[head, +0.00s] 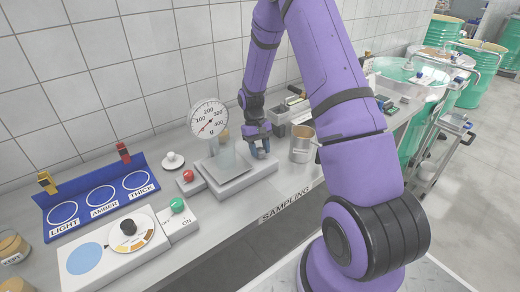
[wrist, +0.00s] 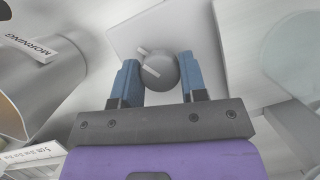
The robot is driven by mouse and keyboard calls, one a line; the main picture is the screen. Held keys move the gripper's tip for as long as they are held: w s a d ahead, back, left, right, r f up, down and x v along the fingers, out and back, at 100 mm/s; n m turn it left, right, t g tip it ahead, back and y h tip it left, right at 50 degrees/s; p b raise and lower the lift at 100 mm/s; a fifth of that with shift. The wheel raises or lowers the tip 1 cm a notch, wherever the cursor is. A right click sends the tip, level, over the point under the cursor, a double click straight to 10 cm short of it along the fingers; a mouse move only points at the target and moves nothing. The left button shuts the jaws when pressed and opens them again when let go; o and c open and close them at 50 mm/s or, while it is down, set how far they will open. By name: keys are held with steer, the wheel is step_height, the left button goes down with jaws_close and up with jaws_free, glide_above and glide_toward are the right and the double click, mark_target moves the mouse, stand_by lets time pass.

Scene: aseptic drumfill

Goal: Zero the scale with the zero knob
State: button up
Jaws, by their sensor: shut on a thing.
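The scale (head: 232,187) is a grey box with a glass-like pan (head: 222,160) and a round dial (head: 208,118) marked in grams on a post. The dial's red needle slants to the lower left; its exact reading is too small to tell. In the wrist view, the zero knob (wrist: 160,68) is a round grey knob with a light pointer bar slanting across it, on a pale plate. My gripper (wrist: 158,80) has its blue fingers shut on the knob's two sides. In the head view, my gripper (head: 260,152) is at the scale's right end and hides the knob.
A metal cup (head: 302,143) stands close right of my gripper; a container labelled MORNING (wrist: 35,75) is in the wrist view. A red button (head: 188,175) sits at the scale's left. A blue three-ring rack (head: 100,195) and a knobbed panel (head: 115,250) are farther left. The tiled wall is behind.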

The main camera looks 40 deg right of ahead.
steer(key=shift+n, duration=0.6)
steer(key=o, duration=0.9)
steer(key=v, duration=1)
steer(key=shift+w+a+r, duration=0.15)
steer(key=shift+a+r, duration=0.1)
steer(key=shift+r, duration=0.15)
